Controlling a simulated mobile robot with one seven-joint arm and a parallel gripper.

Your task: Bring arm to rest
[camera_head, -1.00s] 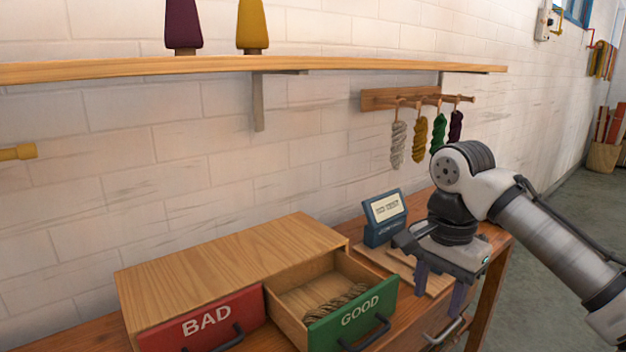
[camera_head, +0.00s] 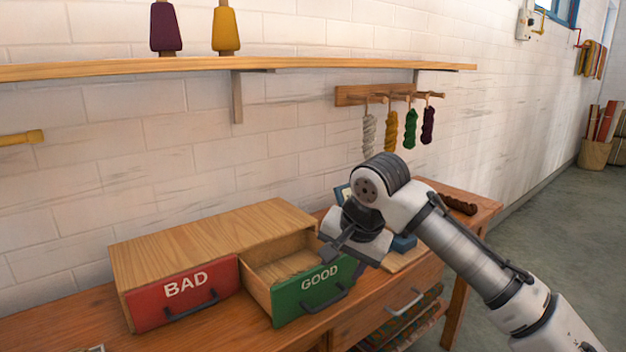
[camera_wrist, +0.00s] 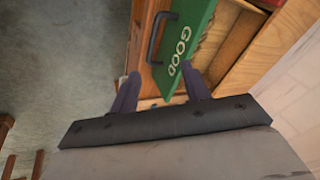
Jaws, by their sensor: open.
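My gripper (camera_head: 345,245) is in the air by the right end of the open green drawer marked GOOD (camera_head: 313,294). In the wrist view its two dark fingers (camera_wrist: 162,90) are apart with nothing between them. The green drawer front (camera_wrist: 183,45) lies beyond the fingers there. My arm is bent and reaches in from the lower right of the head view. The drawer marked BAD (camera_head: 183,294) is shut. The visible part of the GOOD drawer's inside looks bare; its front and my gripper hide the rest.
The wooden bench (camera_head: 60,325) carries the drawer box (camera_head: 215,240). A dark brown skein (camera_head: 458,204) lies at its right end. My arm partly hides a small blue display (camera_head: 403,243). Skeins hang from a wall rack (camera_head: 375,95) under a shelf (camera_head: 240,66). Open floor (camera_head: 540,230) lies right.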

